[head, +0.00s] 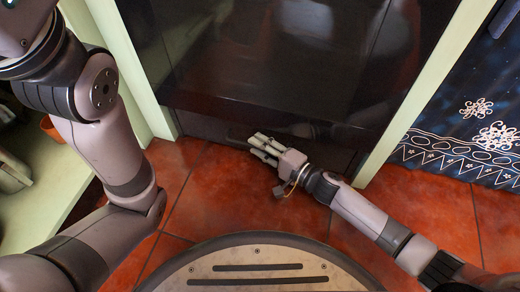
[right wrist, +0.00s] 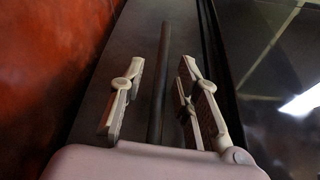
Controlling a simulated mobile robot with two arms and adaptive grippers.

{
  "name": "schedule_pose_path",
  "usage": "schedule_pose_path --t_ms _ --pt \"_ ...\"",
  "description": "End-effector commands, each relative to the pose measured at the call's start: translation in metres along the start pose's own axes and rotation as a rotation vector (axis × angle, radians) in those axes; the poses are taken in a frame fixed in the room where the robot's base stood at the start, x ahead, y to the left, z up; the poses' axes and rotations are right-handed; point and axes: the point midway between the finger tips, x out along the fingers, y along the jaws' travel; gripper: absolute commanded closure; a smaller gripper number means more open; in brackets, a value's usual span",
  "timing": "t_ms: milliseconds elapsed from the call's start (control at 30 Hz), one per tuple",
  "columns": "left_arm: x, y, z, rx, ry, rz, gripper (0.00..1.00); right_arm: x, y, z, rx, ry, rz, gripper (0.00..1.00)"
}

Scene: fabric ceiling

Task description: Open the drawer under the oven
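The oven (head: 290,60) has a dark glossy door in the head view. The dark drawer front (head: 333,157) is below it, just above the floor, and looks closed. In the right wrist view the drawer front (right wrist: 118,60) fills the middle, with a long dark bar handle (right wrist: 162,75) across it. My right gripper (head: 258,147) is at the drawer front. In the right wrist view its fingers (right wrist: 160,92) are open on either side of the handle, with gaps visible. Contact with the handle cannot be told. My left arm is at the left of the head view; its gripper is out of view.
Pale green cabinet frames (head: 425,95) flank the oven. A dark blue patterned cloth (head: 470,125) hangs at the right. The red tiled floor (head: 205,190) is clear before the drawer. A terracotta pot (head: 52,127) stands at the left.

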Motion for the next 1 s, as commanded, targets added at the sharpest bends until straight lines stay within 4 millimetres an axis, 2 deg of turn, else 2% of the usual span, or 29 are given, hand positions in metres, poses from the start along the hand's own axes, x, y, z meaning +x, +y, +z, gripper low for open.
schedule_pose_path --t_ms 233,667,1000 --pt "0.0002 0.0000 0.0001 0.000 0.000 0.000 0.27 0.0004 -0.0001 0.0002 0.000 0.000 0.001 0.71" --pt "0.0001 -0.0002 0.0002 0.000 -0.001 0.000 0.27 0.0001 0.0002 0.0001 0.000 0.000 0.001 0.99" --pt "0.0000 -0.0003 0.0003 0.001 -0.001 0.000 0.27 0.0000 0.0004 0.0001 0.000 0.000 0.001 1.00"
